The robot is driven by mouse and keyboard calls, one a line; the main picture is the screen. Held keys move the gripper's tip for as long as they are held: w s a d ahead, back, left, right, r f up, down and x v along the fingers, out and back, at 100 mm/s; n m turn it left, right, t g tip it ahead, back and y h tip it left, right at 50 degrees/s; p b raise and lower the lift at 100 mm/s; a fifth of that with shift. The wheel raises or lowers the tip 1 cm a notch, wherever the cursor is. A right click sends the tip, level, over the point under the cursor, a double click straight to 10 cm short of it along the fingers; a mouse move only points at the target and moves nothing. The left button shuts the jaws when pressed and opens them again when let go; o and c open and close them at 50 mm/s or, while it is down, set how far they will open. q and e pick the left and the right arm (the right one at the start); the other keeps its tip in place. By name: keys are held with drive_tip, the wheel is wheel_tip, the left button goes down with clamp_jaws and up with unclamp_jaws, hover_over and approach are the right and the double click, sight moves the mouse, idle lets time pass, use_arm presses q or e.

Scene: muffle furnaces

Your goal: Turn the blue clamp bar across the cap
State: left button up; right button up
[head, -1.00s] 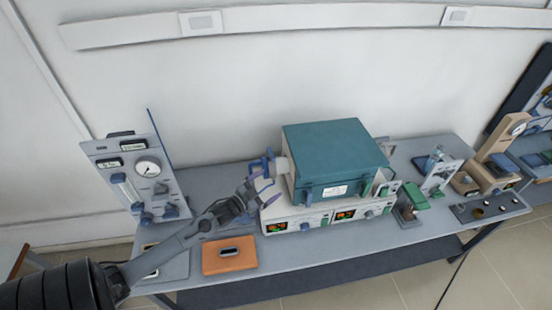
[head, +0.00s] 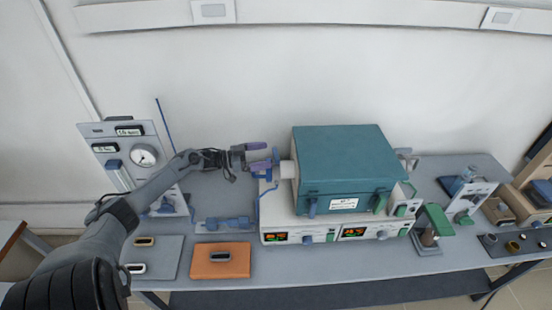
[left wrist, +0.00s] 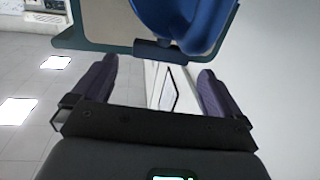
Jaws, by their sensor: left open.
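The teal furnace (head: 345,160) stands on a white control base, and a pale round cap or port (head: 287,169) sticks out from its left side. Blue parts, seemingly the clamp bar (head: 276,158), sit at the port's left end; the bar's exact angle is unclear. My left gripper (head: 264,156) is level with these parts, just to their left, its purple fingers apart. In the left wrist view my open fingers (left wrist: 157,82) have nothing gripped between them. A rounded blue part (left wrist: 185,22) and a short dark-blue piece (left wrist: 165,52) lie ahead, near the top. My right gripper is out of view.
A gauge panel (head: 117,150) stands at the left behind my arm. An orange block (head: 221,262) and a grey-blue fixture (head: 225,224) lie on the bench left of the control base. A green-topped device (head: 438,220) stands to the furnace's right.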

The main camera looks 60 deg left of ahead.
sight(276, 153)
use_arm(q)
drive_tip(key=b+x, duration=0.2)
drive_tip(key=x, duration=0.2)
drive_tip(key=shift+f, duration=0.2)
drive_tip(key=shift+w+d+r+b, duration=0.1)
drive_tip(key=shift+w+b, duration=0.15)
drive_tip(key=shift+w, duration=0.05)
drive_tip(key=shift+w+d+r+b, duration=0.1)
drive_tip(key=shift+w+d+b, duration=0.05)
drive_tip(key=shift+w+b, duration=0.15)
drive_tip(key=shift+c, duration=0.5)
